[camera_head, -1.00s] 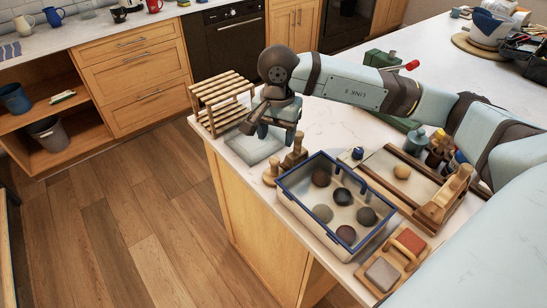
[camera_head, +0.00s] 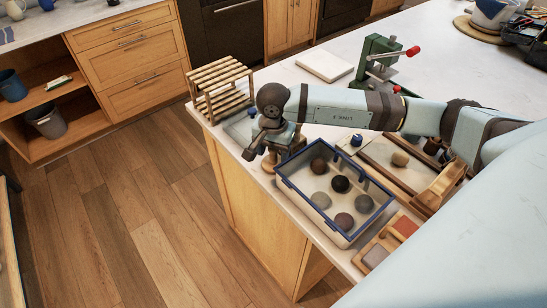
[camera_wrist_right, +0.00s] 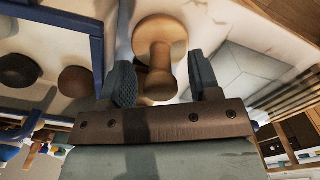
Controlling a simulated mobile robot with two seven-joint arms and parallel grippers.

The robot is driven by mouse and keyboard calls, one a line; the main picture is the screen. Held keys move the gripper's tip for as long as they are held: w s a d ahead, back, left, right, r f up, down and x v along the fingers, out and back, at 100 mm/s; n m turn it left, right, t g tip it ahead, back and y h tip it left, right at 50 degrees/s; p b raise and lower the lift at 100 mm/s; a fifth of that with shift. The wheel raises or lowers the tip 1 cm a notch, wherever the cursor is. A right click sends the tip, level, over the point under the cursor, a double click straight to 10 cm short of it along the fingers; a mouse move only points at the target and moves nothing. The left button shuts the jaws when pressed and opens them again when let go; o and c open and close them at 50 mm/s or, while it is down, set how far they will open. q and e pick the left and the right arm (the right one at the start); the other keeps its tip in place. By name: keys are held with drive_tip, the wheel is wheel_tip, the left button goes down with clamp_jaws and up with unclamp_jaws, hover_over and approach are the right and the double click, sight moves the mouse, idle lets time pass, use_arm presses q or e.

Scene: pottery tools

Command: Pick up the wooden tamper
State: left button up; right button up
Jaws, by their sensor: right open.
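The wooden tamper (camera_wrist_right: 160,38), a turned piece with a broad round end and a narrower neck, shows in the right wrist view. My right gripper (camera_wrist_right: 161,72) is open, with one finger on each side of the tamper's lower part; I cannot tell whether either touches it. In the head view my right gripper (camera_head: 279,142) is over the counter's corner, and the tamper (camera_head: 269,164) is mostly hidden beneath it. My left gripper is not in view.
A blue-rimmed bin (camera_head: 350,235) with several clay balls stands close beside the gripper. A slatted wooden rack (camera_head: 220,88) is behind it to the left. A green press (camera_head: 380,58) with a red knob and a white slab (camera_head: 325,66) stand farther back.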

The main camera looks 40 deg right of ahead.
wheel_tip(320, 180, down, 2)
drive_tip(key=shift+f, duration=0.15)
drive_tip(key=c, duration=1)
clamp_jaws()
